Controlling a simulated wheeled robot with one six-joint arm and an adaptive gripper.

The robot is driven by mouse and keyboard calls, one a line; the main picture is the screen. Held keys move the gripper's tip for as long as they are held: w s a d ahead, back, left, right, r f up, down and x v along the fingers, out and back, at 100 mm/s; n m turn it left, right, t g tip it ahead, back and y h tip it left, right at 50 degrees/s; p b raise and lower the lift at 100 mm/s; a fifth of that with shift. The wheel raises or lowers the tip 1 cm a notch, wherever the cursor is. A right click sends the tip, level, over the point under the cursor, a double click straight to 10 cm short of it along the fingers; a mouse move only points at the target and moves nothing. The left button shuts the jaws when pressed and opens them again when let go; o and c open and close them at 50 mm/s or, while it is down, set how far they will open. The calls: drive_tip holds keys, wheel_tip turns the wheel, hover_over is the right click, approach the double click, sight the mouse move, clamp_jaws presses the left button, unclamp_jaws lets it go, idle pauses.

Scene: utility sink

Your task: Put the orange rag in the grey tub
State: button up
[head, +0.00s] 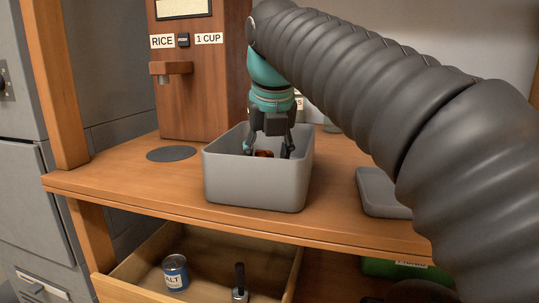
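The grey tub (255,185) stands on the wooden counter, its open top facing up. My gripper (268,152) points down into the tub, with its fingertips below the rim. Its two fingers are spread apart. A small orange-red patch, seemingly the orange rag (263,153), shows between the fingers inside the tub. Most of it is hidden by the tub's front wall, and I cannot tell whether it touches the fingers or the tub floor.
A wooden rice dispenser (200,90) stands behind, with a dark round pad (172,154) before it. Below, an open drawer (205,245) holds a blue can (175,272) and a dark-handled tool (240,283).

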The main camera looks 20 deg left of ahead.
drive_tip(key=o, duration=1.1)
drive_tip(key=shift+o, duration=0.2)
drive_tip(key=v, duration=1.2)
drive_tip(key=shift+r, duration=0.1)
